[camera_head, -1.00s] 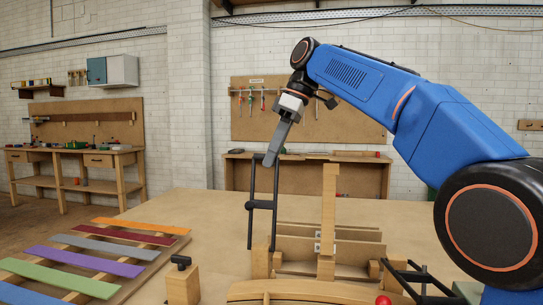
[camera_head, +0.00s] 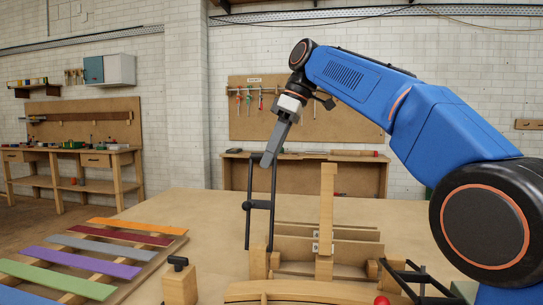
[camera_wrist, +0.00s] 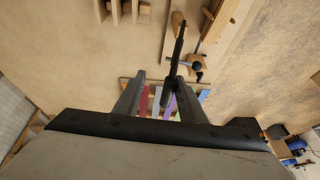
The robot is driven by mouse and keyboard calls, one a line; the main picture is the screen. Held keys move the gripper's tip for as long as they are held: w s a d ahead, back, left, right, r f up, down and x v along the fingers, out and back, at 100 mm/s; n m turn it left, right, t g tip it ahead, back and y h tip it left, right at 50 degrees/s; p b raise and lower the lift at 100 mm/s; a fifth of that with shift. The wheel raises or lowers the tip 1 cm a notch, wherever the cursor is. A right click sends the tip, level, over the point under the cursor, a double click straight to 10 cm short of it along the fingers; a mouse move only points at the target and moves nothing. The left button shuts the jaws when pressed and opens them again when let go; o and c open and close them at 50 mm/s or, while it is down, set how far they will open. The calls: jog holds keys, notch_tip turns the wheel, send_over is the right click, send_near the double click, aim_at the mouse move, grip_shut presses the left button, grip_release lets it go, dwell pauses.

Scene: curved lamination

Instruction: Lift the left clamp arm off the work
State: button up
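The left clamp arm (camera_head: 248,185) is a black frame with two long bars and a short crosspiece. It stands nearly upright at the left end of the wooden form (camera_head: 345,250). My gripper (camera_head: 267,160) points down at the top of this frame; contact is unclear. In the wrist view my gripper (camera_wrist: 158,100) has its two grey fingers apart. A black bar of the clamp arm (camera_wrist: 180,45) runs down to the inner side of the right finger, its end partly hidden. The curved work (camera_head: 300,290) lies at the bottom edge, cut off.
Another black clamp frame (camera_head: 420,277) lies low at the right, near a red ball (camera_head: 381,300). A wooden post (camera_head: 327,205) stands right of the clamp arm. A wooden block with a black knob (camera_head: 180,285) and coloured strips (camera_head: 90,258) are at the left.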

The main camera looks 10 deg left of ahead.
jog(key=shift+r, duration=0.1)
jog(key=w+d+r, duration=0.2)
jog(key=d+r, duration=0.2)
jog(key=d, duration=0.9)
jog(key=shift+w+d+r, duration=0.2)
jog(key=shift+d, duration=0.2)
dwell(0.5)
